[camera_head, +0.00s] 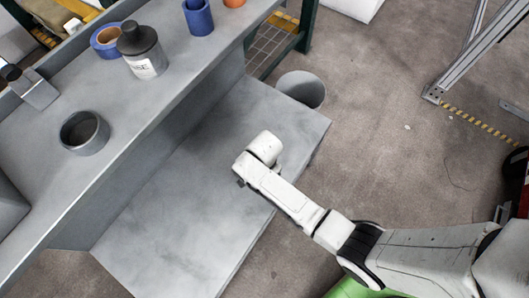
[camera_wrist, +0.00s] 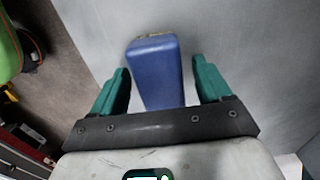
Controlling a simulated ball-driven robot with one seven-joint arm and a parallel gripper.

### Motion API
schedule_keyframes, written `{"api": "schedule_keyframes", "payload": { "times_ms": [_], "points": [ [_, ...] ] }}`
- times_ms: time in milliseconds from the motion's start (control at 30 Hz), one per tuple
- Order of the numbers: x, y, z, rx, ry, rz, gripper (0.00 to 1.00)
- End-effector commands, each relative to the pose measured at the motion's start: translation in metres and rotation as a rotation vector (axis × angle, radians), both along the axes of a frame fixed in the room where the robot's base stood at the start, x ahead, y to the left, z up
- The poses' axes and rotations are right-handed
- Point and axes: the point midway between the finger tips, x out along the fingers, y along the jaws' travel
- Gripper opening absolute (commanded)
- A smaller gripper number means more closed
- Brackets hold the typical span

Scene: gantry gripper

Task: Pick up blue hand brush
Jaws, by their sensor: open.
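The blue hand brush (camera_wrist: 158,76) shows in the wrist view as a blue block with a tan strip at its far end. It lies between the two green fingers of my gripper (camera_wrist: 160,66), with a visible gap on each side. My gripper is open and does not grip the brush. The near end of the brush is hidden behind the gripper's dark crossbar. In the head view my arm's white end is over the lower grey surface, and the brush is hidden there.
The lower grey surface (camera_head: 150,225) looks otherwise bare. A grey bin (camera_head: 301,88) stands on the floor behind.

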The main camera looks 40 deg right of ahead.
Motion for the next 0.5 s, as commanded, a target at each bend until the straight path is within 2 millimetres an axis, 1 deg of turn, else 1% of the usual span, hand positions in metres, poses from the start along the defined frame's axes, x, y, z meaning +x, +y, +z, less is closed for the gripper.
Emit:
{"api": "schedule_keyframes", "payload": {
  "times_ms": [233,267,500],
  "points": [
    [0.0004,0.0,-0.0015,0.0,-0.001,0.0,0.78],
    [0.0004,0.0,-0.0014,0.0,-0.001,0.0,0.76],
    [0.0003,0.0,-0.0014,0.0,-0.001,0.0,0.53]
  ]
}}
